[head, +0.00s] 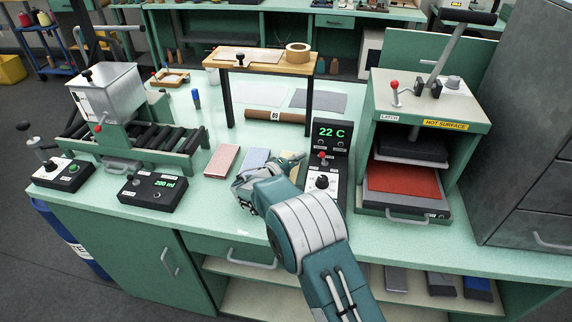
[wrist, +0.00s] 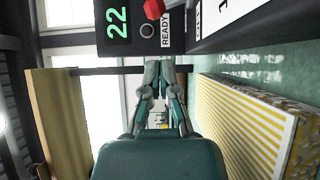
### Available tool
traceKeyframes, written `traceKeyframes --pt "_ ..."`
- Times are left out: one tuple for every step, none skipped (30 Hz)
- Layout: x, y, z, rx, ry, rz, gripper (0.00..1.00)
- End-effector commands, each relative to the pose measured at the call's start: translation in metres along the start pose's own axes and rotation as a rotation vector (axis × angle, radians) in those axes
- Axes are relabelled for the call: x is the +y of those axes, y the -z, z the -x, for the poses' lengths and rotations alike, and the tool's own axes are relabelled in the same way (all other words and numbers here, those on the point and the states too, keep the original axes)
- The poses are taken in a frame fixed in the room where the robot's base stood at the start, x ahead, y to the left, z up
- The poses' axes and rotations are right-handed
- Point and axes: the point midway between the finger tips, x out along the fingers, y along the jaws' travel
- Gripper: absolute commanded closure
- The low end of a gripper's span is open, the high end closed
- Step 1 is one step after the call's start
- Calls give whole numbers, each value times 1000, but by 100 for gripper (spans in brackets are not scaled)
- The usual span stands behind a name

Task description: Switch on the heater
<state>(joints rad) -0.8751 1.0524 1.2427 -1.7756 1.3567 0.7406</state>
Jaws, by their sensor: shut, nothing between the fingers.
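The heater's black control panel (head: 331,134) stands upright on the bench, with a green display (head: 328,131) reading 22 C. A small red-tipped switch (head: 322,155) sits below the display, and a black knob (head: 322,181) on a white dial is lower down. In the wrist view the panel (wrist: 174,42) is turned sideways, with the red switch tip (wrist: 153,8) at the top edge and a dark READY lamp (wrist: 147,31). My gripper (wrist: 160,66) is shut and empty, pointing at the panel from its left and apart from the switch.
The heat press (head: 432,100), labelled HOT SURFACE, is right of the panel. Pink (head: 222,160) and blue (head: 254,160) pads lie left.

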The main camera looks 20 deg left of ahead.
Motion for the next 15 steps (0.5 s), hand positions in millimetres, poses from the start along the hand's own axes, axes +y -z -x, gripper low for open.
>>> traceKeyframes --pt "1 -8 -6 -2 1 3 100" --pt "0 -11 -9 -1 1 3 100" --pt "0 -15 -12 -1 1 3 100" --pt "1 -17 -15 -1 1 3 100" --pt "0 -19 -17 -2 1 3 100" --pt "0 -22 -19 -1 1 2 100" --pt "0 -23 -20 -1 1 2 100" --pt "0 -23 -21 0 0 1 100" --pt "0 -24 -21 0 0 2 100" --pt "0 -25 -22 1 0 2 100" --pt "0 -25 -22 1 0 2 100" --pt "0 -25 -22 1 0 2 100" --pt "0 -25 -22 1 0 2 100" --pt "0 -25 -22 1 0 2 100" --pt "0 -25 -22 1 0 2 100"
